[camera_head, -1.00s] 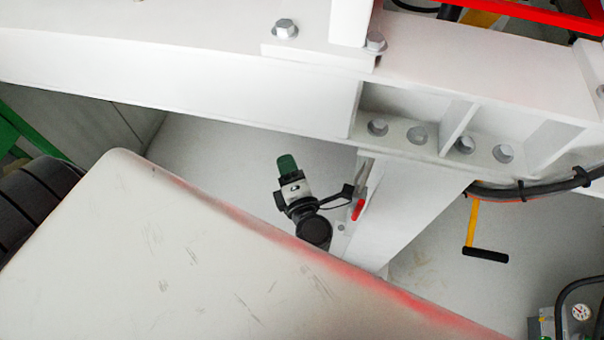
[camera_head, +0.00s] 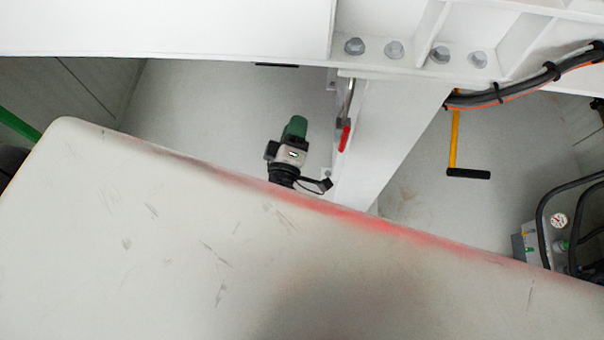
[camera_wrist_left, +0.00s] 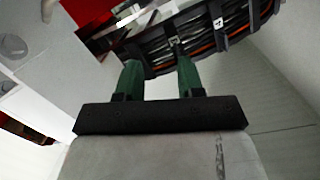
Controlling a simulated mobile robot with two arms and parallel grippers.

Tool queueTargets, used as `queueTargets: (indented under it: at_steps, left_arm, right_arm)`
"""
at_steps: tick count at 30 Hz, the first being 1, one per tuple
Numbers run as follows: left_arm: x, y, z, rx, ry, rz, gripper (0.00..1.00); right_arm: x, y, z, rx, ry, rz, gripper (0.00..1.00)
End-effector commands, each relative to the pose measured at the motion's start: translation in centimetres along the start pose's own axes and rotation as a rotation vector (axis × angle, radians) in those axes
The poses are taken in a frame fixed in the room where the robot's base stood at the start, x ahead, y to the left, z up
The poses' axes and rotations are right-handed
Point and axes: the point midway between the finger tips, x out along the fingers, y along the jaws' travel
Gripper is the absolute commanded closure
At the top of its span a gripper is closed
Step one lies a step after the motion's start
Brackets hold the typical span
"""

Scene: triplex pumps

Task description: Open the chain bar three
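A cable chain (camera_wrist_left: 195,40) with dark cables, an orange line and dark crossbars lies ahead of my left gripper in the left wrist view. One crossbar tag (camera_wrist_left: 218,24) seems to read 4. Another tagged bar (camera_wrist_left: 173,43) is between the fingertips in the picture; its number is too small to read. My left gripper (camera_wrist_left: 157,66) has two green fingers standing apart, with nothing clearly held. Whether they touch the chain I cannot tell. In the head view the left gripper (camera_head: 295,127) shows beyond a white panel. My right gripper is not in view.
A large white panel (camera_head: 150,230) with a red-worn edge fills the front and hides much below it. A white beam (camera_head: 160,28) crosses the top, with a post (camera_head: 385,130) beneath. A red-handled lever (camera_head: 345,138) and yellow bar (camera_head: 454,140) are right of the gripper.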

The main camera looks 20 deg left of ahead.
Motion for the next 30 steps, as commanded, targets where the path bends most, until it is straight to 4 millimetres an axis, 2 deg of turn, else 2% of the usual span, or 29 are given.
queueTargets:
  at_steps: [6, 13, 21, 30]
  left_arm:
    - [-1.1, -2.8, 3.4, 0.228, -0.27, -0.009, 0.62]
    - [-3.0, -6.1, 5.7, 0.432, -0.503, -0.051, 0.62]
    - [-5.0, -9.4, 6.7, 0.59, -0.684, -0.112, 0.62]
    - [-5.7, -10.5, 6.8, 0.641, -0.741, -0.135, 0.62]
  right_arm:
    - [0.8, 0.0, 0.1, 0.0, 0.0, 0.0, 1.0]
    - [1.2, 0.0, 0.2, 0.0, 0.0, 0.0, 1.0]
    - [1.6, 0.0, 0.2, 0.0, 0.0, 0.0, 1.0]
    - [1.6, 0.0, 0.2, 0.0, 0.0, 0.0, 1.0]
